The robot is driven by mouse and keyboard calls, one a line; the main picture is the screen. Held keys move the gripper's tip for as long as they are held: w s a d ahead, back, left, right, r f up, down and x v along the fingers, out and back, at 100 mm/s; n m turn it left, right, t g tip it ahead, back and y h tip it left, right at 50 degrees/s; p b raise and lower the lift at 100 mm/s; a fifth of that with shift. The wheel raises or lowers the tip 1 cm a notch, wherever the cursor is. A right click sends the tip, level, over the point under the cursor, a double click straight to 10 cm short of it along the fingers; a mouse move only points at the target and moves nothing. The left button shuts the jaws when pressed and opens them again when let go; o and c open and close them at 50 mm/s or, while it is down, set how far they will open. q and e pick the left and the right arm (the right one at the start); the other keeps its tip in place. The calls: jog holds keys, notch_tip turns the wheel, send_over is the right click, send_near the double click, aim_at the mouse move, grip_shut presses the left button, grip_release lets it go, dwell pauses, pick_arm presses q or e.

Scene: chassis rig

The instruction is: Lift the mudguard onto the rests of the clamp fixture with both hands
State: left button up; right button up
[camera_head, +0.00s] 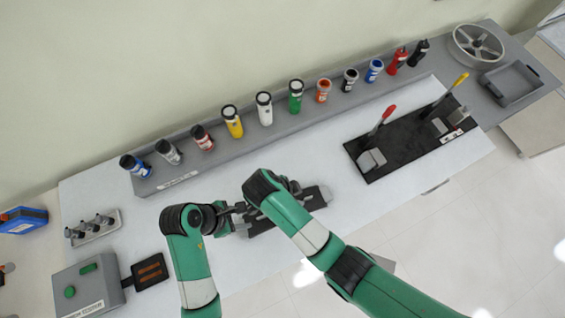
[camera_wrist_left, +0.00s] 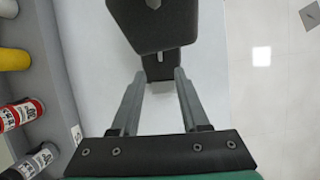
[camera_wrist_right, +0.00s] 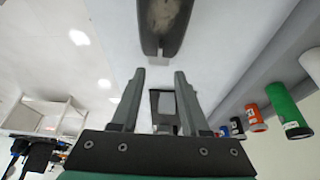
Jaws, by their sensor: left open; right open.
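The mudguard (camera_head: 318,198) appears as a long dark piece on the white worktop, partly hidden under my arms. In the left wrist view a dark slotted piece (camera_wrist_left: 150,35), probably part of it, lies ahead of my open left gripper (camera_wrist_left: 158,75). A dark curved end (camera_wrist_right: 163,25) shows at the top of the right wrist view, ahead of my open right gripper (camera_wrist_right: 160,75). My left gripper (camera_head: 240,208) is near the mudguard's left end; contact cannot be told. The clamp fixture (camera_head: 405,140), a black plate with red- and yellow-handled clamps and grey rests, lies to the right.
A grey rack (camera_head: 215,148) of several bottles and cans runs along the back. A grey box (camera_head: 90,283) with green buttons and a small socket tray (camera_head: 93,230) stand at the left. A wheel (camera_head: 477,43) and grey bin (camera_head: 511,84) are at the far right.

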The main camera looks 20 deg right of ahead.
aim_at(262, 216)
pick_arm(q)
jog(key=shift+r, duration=0.35)
pick_arm(e)
jog(key=shift+s+a+r, duration=0.1)
jog(key=shift+a+r, duration=0.2)
pick_arm(q)
jog(key=shift+f, duration=0.1)
pick_arm(e)
jog(key=shift+f, duration=0.1)
pick_arm(q)
jog(key=x, duration=1.1)
jog(key=shift+d+f, duration=0.15)
jog(key=shift+d, duration=0.1)
pick_arm(e)
jog(key=x, duration=1.1)
jog(key=shift+d+f, duration=0.15)
jog(key=shift+d, duration=0.1)
pick_arm(q)
grip_shut()
pick_arm(e)
grip_shut()
